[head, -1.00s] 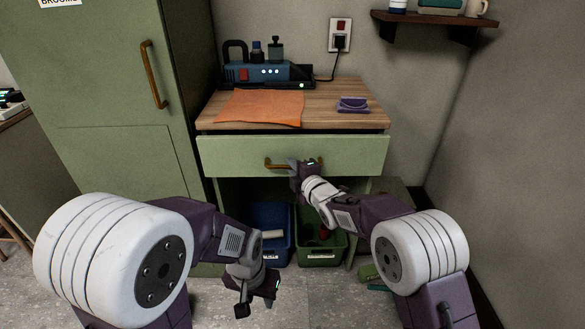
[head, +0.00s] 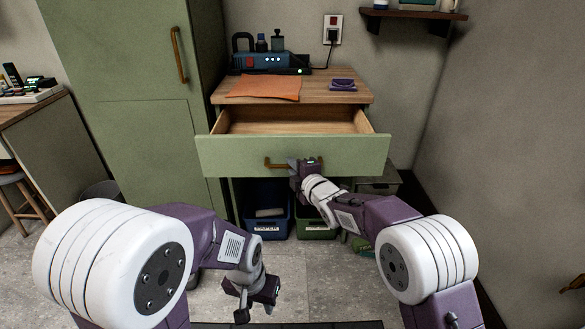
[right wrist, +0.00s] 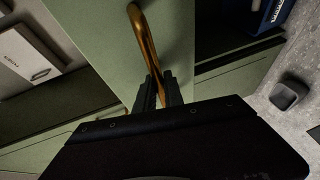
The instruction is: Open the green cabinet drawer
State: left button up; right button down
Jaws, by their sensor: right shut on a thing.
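The green cabinet drawer (head: 235,157) is pulled well out, and its bare wooden inside shows behind the front. Its brass handle (head: 276,162) is on the middle of the front. My right gripper (head: 297,166) is shut on the right part of the handle. In the right wrist view the handle (right wrist: 143,45) runs down between the two dark fingers (right wrist: 158,92). My left gripper (head: 256,305) hangs low in front of the cabinet, away from the drawer and touching nothing; its fingers are too small and dark to judge.
The wooden top (head: 320,93) holds an orange cloth (head: 264,87), a purple folded item (head: 342,85) and a blue device (head: 262,63). Blue (head: 267,228) and green (head: 316,230) bins stand below. A tall green cabinet (head: 120,60) is at left, a wall at right.

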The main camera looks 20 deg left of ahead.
jog(key=c, duration=1.5)
grip_release()
jog(key=shift+o, duration=0.2)
jog(key=p+v, duration=0.2)
jog(key=v, duration=0.7)
